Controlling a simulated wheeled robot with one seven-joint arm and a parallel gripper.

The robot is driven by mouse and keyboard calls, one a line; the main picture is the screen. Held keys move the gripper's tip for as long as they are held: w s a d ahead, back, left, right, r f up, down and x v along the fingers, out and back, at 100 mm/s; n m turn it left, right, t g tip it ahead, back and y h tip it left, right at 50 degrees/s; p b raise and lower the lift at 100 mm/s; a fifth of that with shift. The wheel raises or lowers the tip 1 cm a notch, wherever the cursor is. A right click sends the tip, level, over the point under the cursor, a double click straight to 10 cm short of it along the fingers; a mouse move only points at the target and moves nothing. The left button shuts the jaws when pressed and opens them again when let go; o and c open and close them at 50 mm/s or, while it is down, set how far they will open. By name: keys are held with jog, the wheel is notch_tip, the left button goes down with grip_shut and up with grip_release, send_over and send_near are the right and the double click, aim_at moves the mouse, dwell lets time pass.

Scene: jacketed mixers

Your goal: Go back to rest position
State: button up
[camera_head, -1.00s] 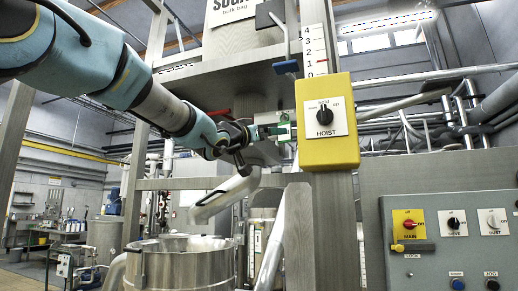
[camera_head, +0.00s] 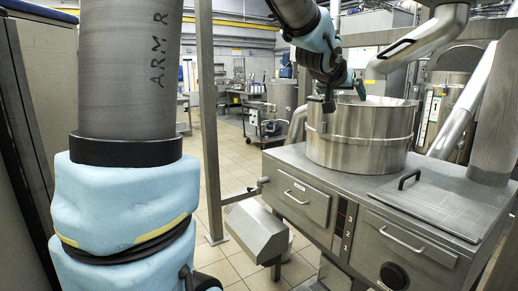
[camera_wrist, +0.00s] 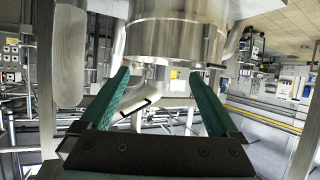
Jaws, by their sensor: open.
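My gripper (camera_head: 357,86) is at the upper right of the head view, beside and just above the rim of the round steel vessel (camera_head: 358,140). In the wrist view its two green fingers (camera_wrist: 158,78) stand wide apart with nothing held between them. A steel vessel (camera_wrist: 175,35) fills the top middle of that view, beyond the fingertips. My arm comes down into the head view from the top edge. The yellow hoist box is not in the head view now.
A steel cabinet (camera_head: 300,197) with drawers and handles carries the vessel. A thick angled pipe (camera_head: 425,40) runs above right of it. A steel post (camera_head: 207,120) stands left. Open tiled floor (camera_head: 232,160) lies between post and cabinet.

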jog(key=s+a+f+n+g+y, duration=0.2)
jog(key=a+f+y, duration=0.1)
jog(key=a+f, duration=0.6)
jog(key=s+a+f+n+g+y, duration=0.1)
jog(key=s+a+f+g+y, duration=0.15)
jog(key=a+f, duration=0.6)
jog(key=s+a+f+n+g+y, duration=0.1)
jog(key=s+a+f+g, duration=0.1)
jog(key=s+a+f, duration=0.3)
jog(key=s+a+f+n+g+y, duration=0.1)
jog(key=s+a+f+g, duration=0.1)
jog(key=s+a+f, duration=0.3)
jog(key=s+a, duration=0.2)
jog(key=s, duration=0.2)
jog(key=shift+s+a+n, duration=0.2)
jog(key=shift+s+n, duration=0.1)
jog(key=shift+g, duration=0.25)
